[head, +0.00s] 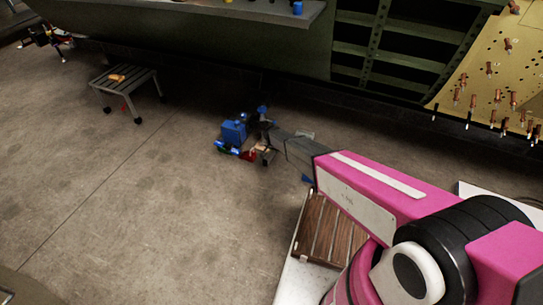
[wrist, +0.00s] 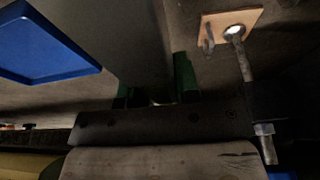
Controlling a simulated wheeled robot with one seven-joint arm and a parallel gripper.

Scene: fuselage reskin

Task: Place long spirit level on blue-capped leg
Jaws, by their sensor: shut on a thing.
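My gripper (head: 265,147) is at the end of the magenta arm in the head view, low over the floor near the middle. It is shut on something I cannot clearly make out. A short-looking blue and red bar (head: 234,150), possibly the spirit level, shows just left of the gripper tip. A small blue cap (head: 262,109) stands just above the gripper; I cannot tell whether it tops the leg. In the wrist view, dark green fingers (wrist: 160,85) stand around a dim grey surface. The contact between gripper and held thing is hidden.
A blue box-like thing (head: 234,131) sits close left of the gripper. A slatted stool (head: 125,80) with an orange item stands at the back left. The green fuselage (head: 210,40) spans the back. A wooden slatted surface (head: 325,228) is below my arm. The left floor is open.

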